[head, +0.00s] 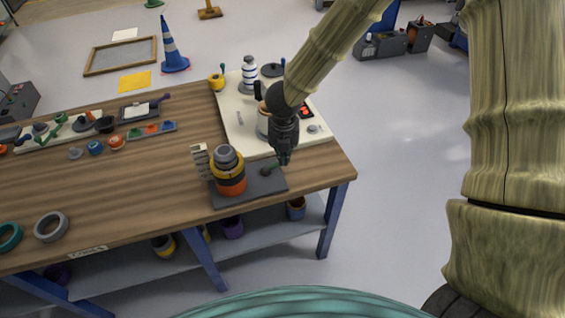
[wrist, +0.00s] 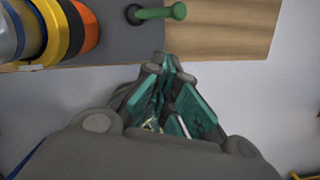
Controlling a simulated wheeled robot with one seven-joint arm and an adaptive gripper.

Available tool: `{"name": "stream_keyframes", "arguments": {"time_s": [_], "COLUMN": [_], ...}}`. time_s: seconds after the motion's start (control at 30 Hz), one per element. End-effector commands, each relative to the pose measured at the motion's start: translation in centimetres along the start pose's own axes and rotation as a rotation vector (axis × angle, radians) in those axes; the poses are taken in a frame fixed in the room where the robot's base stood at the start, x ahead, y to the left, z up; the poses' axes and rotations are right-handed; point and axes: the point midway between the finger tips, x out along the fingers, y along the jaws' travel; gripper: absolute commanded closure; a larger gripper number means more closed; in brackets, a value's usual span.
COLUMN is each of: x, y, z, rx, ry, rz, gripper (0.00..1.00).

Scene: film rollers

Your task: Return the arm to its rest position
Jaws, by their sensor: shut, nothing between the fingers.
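My gripper (head: 284,158) is shut and empty. It hangs above the right front part of the wooden table (head: 120,194), near the table's right edge. In the wrist view my gripper (wrist: 172,62) shows its teal fingers closed together, just short of a green-handled piece (wrist: 158,13) on a dark mat. The same green-handled piece (head: 270,170) lies close below my gripper in the head view, and I cannot tell whether they touch. My arm reaches in from the upper right of the head view.
A stack of rollers (head: 230,172) in grey, yellow and orange stands on the dark mat (head: 262,190), left of my gripper. A cream board (head: 232,128) with a striped bottle (head: 249,75) and other items lies behind. Open floor (head: 400,150) lies right of the table.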

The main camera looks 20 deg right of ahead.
Motion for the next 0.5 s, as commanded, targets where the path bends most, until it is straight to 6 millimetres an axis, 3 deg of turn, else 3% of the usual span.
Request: {"name": "stream_keyframes", "arguments": {"time_s": [0.2,0.5], "x": [-2.1,-2.7], "y": [0.1,0.1], "z": [0.1,0.0], "rx": [-0.001,-0.007], "ry": [-0.002,0.0], "rz": [0.001,-0.001], "gripper": [1.0,1.0]}}
